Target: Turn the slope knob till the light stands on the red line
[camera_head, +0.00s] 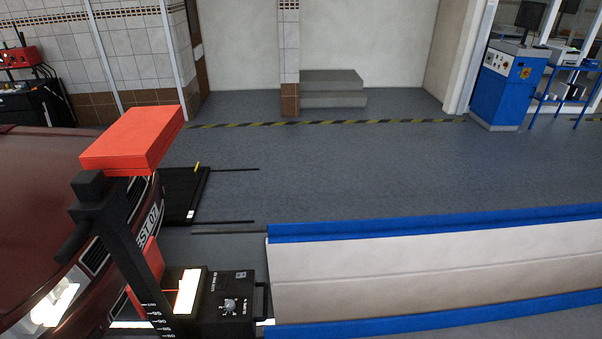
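The slope knob (229,305) is a small pale dial on the black control box (245,283) of a headlight tester at the bottom left. White markings surround the knob, too small to read. Left of it is the tester's bright screen (187,292). A thin red line (172,291) shows at its left side; where the light's edge stands against that line is too small to tell. A dark post (135,262) with a number scale stands in front of the tester. Neither of my grippers is in view.
A dark red car (35,190) with a lit headlamp (55,304) stands at left. A red block (130,142) tops the post. A white barrier with blue edges (430,228) runs at lower right. The grey floor beyond is mostly clear; a blue cabinet (508,88) stands far right.

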